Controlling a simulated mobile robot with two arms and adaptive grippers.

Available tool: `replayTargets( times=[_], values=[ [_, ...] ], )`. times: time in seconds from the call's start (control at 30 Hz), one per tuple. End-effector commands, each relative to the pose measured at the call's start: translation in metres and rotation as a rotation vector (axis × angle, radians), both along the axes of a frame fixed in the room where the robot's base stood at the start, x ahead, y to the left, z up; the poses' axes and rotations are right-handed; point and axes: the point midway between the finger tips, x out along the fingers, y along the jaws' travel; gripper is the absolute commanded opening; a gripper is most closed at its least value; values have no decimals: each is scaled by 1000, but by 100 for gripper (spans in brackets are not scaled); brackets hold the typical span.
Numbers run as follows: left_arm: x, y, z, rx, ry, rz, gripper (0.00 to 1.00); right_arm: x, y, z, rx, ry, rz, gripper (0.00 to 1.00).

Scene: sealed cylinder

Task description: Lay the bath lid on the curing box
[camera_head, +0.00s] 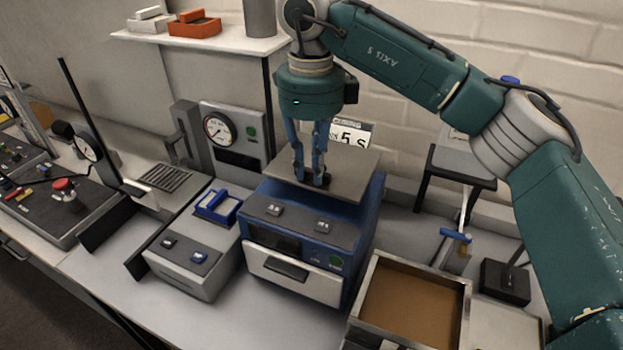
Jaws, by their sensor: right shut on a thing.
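The flat grey bath lid (345,183) is over the rear top of a blue box-shaped unit (290,216) with a white front panel. I cannot tell whether it rests on the unit or hangs just above it. My right gripper (312,180) points down and is shut on the small dark handle in the middle of the lid. An open metal-walled box (464,318) with a brown inside stands at the front right, apart from the lid. My left gripper is not in view.
A grey unit with a blue holder (217,205) stands left of the blue unit. A gauge panel (232,140) is behind it. A blue-handled clamp (456,238) and dark block (504,281) are at right. A shelf (200,43) hangs above left.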

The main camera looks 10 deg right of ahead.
Motion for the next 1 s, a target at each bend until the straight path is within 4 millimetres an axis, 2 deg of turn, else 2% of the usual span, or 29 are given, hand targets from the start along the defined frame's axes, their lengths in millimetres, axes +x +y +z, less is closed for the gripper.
replayTargets(
  times=[0.3, 0.6, 0.63, 0.7, 0.73, 1.0],
  values=[
    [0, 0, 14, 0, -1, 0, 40, -1, 0, -39, -2, 1, 0, 0],
    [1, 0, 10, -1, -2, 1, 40, 0, 0, -43, -1, 1, 1, 0],
    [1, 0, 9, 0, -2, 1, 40, -1, 0, -43, -1, 2, 1, 21],
    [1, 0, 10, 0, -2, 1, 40, -1, 0, -42, -1, 2, 1, 35],
    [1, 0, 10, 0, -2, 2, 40, -1, 0, -42, -1, 2, 1, 38],
    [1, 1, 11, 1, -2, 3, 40, -1, 0, -41, -1, 2, 1, 38]
  ],
)
